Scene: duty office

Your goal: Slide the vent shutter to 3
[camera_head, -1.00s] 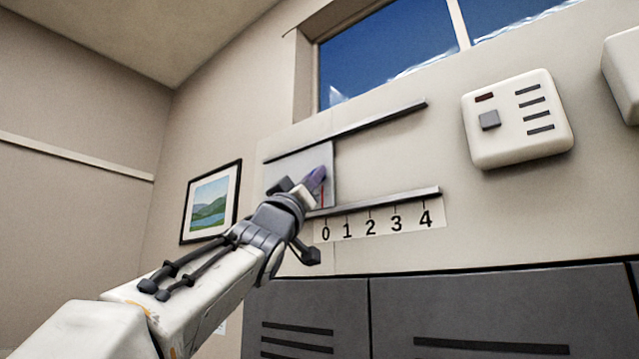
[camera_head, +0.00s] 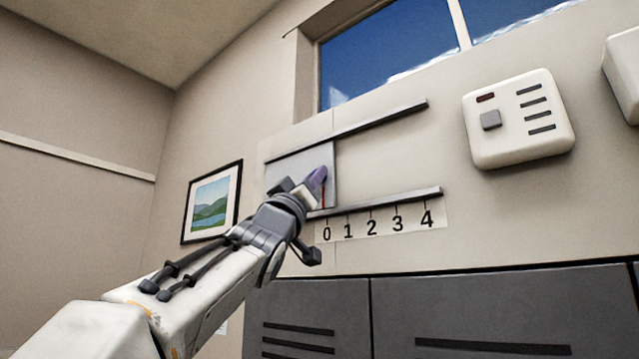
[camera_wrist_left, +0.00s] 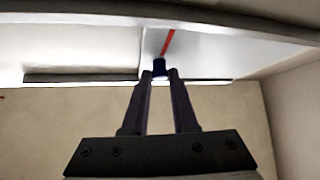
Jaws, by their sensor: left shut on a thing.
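The vent shutter (camera_head: 300,163) is a light grey panel between two dark rails, an upper rail (camera_head: 350,131) and a lower rail (camera_head: 390,202). It stands at the left end, with its red line (camera_head: 323,196) at the 0 of the number strip (camera_head: 372,224), which reads 0 to 4. My left gripper (camera_head: 318,178) is at the shutter's right part, shut on its small dark knob. In the left wrist view the fingertips (camera_wrist_left: 160,74) close around the dark knob (camera_wrist_left: 159,66), with the red line (camera_wrist_left: 168,42) beyond it. My right gripper is not in view.
A white box with a grey button (camera_head: 490,120) hangs on the wall to the right. Dark lockers (camera_head: 480,310) stand below the strip. A framed picture (camera_head: 211,202) hangs at the left, and a window (camera_head: 390,55) is above. The track right of the shutter is clear.

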